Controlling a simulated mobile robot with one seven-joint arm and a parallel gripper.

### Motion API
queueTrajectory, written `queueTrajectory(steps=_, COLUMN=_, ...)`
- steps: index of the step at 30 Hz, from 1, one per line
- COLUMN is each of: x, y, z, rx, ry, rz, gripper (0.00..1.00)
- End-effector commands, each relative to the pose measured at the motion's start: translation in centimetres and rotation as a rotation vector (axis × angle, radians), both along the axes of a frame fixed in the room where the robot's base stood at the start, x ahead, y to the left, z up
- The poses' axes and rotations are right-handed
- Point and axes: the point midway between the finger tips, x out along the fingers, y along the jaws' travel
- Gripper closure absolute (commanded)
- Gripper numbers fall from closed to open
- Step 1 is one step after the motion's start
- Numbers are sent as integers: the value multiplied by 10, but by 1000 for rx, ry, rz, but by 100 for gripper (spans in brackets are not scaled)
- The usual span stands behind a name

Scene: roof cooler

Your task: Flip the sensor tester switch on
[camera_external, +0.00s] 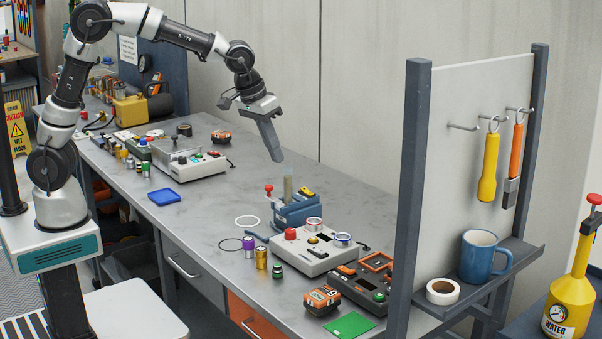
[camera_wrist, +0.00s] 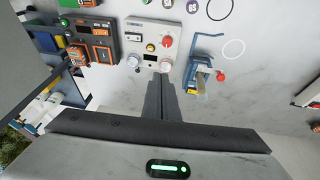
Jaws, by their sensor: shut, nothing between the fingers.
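No sensor tester label is readable, so I cannot tell which device it is. A white control box (camera_external: 308,262) with a red knob and small controls sits on the bench; it also shows in the wrist view (camera_wrist: 146,48). Beside it is a dark device (camera_external: 357,291), also in the wrist view (camera_wrist: 104,48). Another white box (camera_external: 196,164) with a green knob stands farther left. Any switch's position is too small to tell. My gripper (camera_external: 278,158) is shut and empty, above the bench and apart from the devices; its fingers (camera_wrist: 160,84) also show in the wrist view.
A blue vise (camera_external: 296,213) with an upright piece stands behind the near white box. Small cylinders (camera_external: 261,258) and an orange-black box (camera_external: 321,299) lie in front. An upright tool panel (camera_external: 465,170) bounds the right. The bench's middle is mostly clear.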

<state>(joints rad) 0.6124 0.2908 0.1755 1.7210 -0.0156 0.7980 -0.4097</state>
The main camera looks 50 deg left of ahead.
Motion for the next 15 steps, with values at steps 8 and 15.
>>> queueTrajectory(steps=8, x=8, y=-92, z=-59, rx=-8, ry=27, rz=11, gripper=100)
queueTrajectory(steps=15, x=8, y=-104, z=-66, rx=-10, ry=28, rz=16, gripper=100)
